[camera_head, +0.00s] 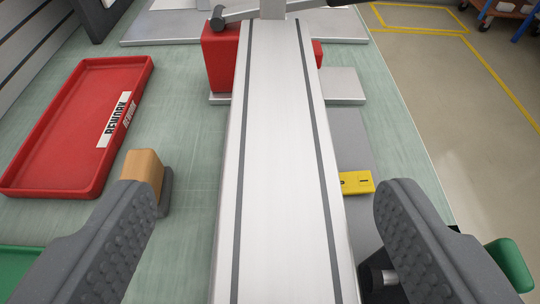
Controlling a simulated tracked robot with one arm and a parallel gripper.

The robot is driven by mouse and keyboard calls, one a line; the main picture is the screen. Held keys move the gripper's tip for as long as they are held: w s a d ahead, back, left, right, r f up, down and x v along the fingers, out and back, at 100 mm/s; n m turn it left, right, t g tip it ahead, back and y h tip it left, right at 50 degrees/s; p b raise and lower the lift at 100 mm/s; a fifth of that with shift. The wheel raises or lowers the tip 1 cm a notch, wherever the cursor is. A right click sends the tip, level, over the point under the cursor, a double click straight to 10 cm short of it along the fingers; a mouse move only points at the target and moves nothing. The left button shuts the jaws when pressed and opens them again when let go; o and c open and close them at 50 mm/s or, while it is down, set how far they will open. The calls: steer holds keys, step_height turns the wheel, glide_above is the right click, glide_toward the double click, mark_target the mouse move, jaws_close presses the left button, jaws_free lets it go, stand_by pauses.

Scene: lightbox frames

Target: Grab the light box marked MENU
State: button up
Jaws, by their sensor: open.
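My gripper (267,195) shows as two dark grey ribbed fingers, wide open, with nothing clamped. A long silver-white bar-like body (272,170) with two dark lines along it runs between the fingers, from the bottom edge to the top of the view. Gaps show between it and both fingers in the picture; its depth relative to the fingertips is hard to tell. It may be the narrow side of a light box, but I see no MENU marking, and no lettered face shows.
A red tray (22,190) labelled REWORK lies at left on the green bench (195,120). A tan block (143,167) is by the left finger. A yellow piece (356,182) is right of the bar. A red block (219,62) stands behind it. Floor lies beyond the right edge.

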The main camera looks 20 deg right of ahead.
mark_target(277, 129)
steer(key=shift+d+r+x, duration=0.15)
steer(key=shift+x, duration=1.4)
steer(key=shift+d+r+x, duration=0.1)
steer(key=shift+d+x, duration=0.05)
steer(key=shift+x, duration=1.4)
jaws_close()
